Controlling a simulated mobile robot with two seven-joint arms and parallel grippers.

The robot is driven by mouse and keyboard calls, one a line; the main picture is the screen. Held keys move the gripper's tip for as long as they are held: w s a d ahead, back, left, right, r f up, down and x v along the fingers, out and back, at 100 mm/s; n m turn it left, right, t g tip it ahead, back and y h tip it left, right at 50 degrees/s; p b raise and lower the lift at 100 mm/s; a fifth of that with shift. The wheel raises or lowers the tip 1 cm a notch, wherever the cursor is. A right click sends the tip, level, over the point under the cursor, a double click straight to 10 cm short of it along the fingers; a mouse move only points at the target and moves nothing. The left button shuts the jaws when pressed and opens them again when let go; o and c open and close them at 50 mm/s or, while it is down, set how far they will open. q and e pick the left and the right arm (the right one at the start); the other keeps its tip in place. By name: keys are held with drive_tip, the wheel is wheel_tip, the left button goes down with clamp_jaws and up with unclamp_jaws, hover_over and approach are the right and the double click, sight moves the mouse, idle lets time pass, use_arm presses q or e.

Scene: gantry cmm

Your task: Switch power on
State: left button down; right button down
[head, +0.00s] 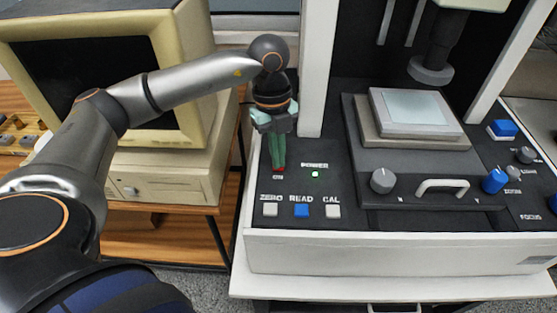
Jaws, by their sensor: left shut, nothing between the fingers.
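The measuring machine's black panel (340,185) carries a POWER label with a small green light (315,174) glowing below it. A small red switch (279,169) sits left of that label. My left gripper (278,164) is shut and empty, pointing down, its green fingertips at the red switch. The fingers hide much of the switch. I cannot tell whether they touch it or which way it is set. My right gripper is not in view.
Below are ZERO (270,209), READ (302,210) and CAL (333,211) buttons. Right of the switch are a grey knob (383,180), a handle (442,187) and the stage (415,108). A white column (318,75) stands close right of my gripper; an old computer (165,150) is at left.

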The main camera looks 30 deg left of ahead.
use_arm(q)
wheel_tip(320, 180, up, 7)
drive_tip(key=p, duration=0.5)
drive_tip(key=shift+p, duration=0.4)
idle(0.4)
